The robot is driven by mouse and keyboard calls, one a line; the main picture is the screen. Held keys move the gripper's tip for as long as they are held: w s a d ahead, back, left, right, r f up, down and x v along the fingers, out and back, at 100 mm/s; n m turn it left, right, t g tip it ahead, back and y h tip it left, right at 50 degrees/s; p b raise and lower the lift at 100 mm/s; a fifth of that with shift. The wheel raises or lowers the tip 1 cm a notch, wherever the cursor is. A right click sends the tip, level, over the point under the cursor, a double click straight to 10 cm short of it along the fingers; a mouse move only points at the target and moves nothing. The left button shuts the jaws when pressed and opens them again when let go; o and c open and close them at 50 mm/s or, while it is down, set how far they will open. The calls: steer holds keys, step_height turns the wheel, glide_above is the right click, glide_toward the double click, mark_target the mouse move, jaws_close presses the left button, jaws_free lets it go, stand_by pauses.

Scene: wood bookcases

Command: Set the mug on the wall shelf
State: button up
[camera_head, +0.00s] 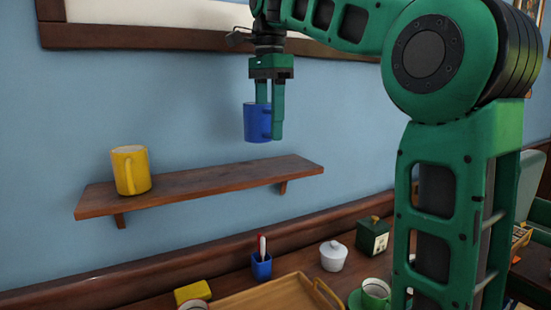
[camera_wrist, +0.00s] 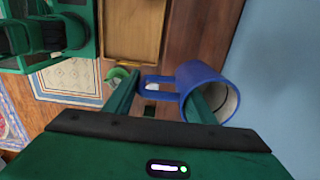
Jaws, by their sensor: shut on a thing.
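A blue mug (camera_head: 256,122) is held upright in my gripper (camera_head: 270,122), above the wall shelf with clear air below it. In the wrist view the blue mug (camera_wrist: 203,82) is at the right, with one finger inside its opening and its handle between the fingers (camera_wrist: 160,95). The gripper is shut on the mug's wall. The wooden wall shelf (camera_head: 225,181) is fixed to the blue wall. A yellow mug (camera_head: 131,170) stands at the shelf's left end.
The shelf's middle and right are bare. Below, the table holds a wooden tray (camera_head: 268,293), a blue pen cup (camera_head: 261,266), a white lidded pot (camera_head: 333,256), a dark green box (camera_head: 373,236) and a green cup (camera_head: 375,292). A framed board hangs above.

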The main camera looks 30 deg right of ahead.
steer(key=d+f, duration=0.1)
steer(key=d, duration=0.1)
steer(key=w+d+f, duration=0.1)
steer(key=d, duration=0.1)
steer(key=d+f, duration=0.2)
steer(key=shift+w+d+f, duration=0.1)
steer(key=shift+w+d, duration=0.1)
steer(key=shift+d, duration=0.1)
steer(key=shift+f, duration=1.9)
steer(key=o, duration=1.4)
step_height(320, 180, up, 12)
